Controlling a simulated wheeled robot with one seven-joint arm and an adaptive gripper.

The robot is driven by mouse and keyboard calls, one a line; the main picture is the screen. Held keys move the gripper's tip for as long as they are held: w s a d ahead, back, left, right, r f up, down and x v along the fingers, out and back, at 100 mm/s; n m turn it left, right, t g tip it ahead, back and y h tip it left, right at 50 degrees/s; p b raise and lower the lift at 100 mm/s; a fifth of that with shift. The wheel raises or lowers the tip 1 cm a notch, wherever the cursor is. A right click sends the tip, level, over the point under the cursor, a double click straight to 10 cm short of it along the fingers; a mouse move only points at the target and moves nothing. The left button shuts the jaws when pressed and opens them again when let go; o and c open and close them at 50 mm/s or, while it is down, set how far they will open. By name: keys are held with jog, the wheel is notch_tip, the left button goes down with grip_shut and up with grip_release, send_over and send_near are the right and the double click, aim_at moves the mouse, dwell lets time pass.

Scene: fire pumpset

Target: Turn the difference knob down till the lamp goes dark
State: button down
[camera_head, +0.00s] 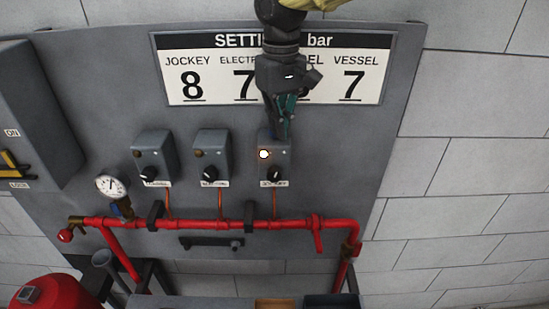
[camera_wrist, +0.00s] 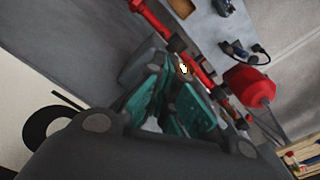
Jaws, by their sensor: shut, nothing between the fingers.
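Three grey control boxes hang in a row on the panel in the head view. The right box (camera_head: 286,159) has a glowing lamp (camera_head: 263,154), which also shows in the wrist view (camera_wrist: 184,69), near my fingertips. A black knob (camera_head: 274,174) sits low on that box's face, above a small label. No difference marking is readable at this size. My gripper (camera_head: 283,134) is shut and empty, pointing down over the top of the right box. Its teal fingers fill the middle of the wrist view (camera_wrist: 176,82). Whether they touch the box I cannot tell.
The middle box (camera_head: 212,150) and left box (camera_head: 153,155) have similar knobs and unlit lamps. A red pipe (camera_head: 190,223) runs below. A pressure gauge (camera_head: 112,187) is at left. The settings sign (camera_head: 205,80) is partly hidden behind my arm.

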jog(key=shift+s+d+f, duration=0.1)
jog(key=shift+s+f, duration=0.1)
jog(key=shift+f, duration=0.5)
jog(key=shift+w+d+r+p, duration=0.1)
jog(key=shift+w+p, duration=0.1)
jog(key=shift+p, duration=0.2)
dwell(1.5)
jog(key=shift+s, duration=0.15)
jog(key=shift+r, duration=0.45)
jog(key=r, duration=0.4)
jog(key=shift+w+d+r, duration=0.15)
jog(key=shift+w+r, duration=0.05)
jog(key=shift+w, duration=0.05)
jog(key=shift+w+r, duration=0.15)
jog(key=shift+r, duration=0.4)
